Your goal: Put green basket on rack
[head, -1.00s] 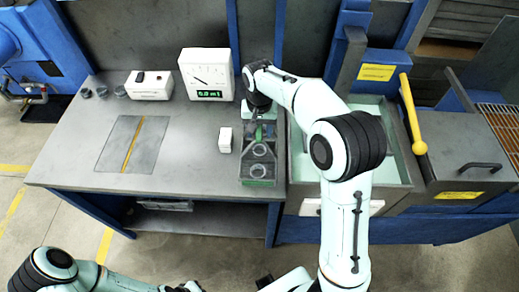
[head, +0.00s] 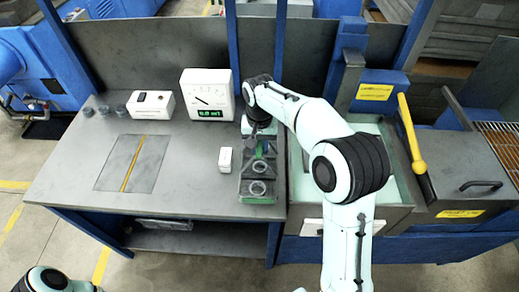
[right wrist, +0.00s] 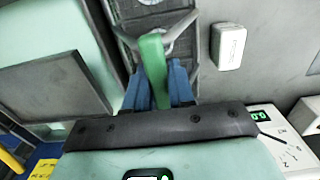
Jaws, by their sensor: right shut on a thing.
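The green basket (head: 258,199) is a dark, narrow tray with a green handle and green trim; ring-shaped parts show in it. It is at the right edge of the grey bench, and I cannot tell whether it touches the bench. My right gripper (head: 256,138) is over its far part. In the right wrist view, the blue fingers of my right gripper (right wrist: 156,80) are shut around the green handle (right wrist: 151,52). A brown wire rack (head: 502,142) is at the far right. My left gripper is out of view; only part of the arm shows at the lower left.
A white block (head: 225,160) stands just left of the basket. A gauge box (head: 208,95) stands behind it. Right of the bench are an open tank (head: 385,190) with pale green liquid, a yellow handle (head: 411,128) and a grey lid (head: 465,170). The bench's middle is clear.

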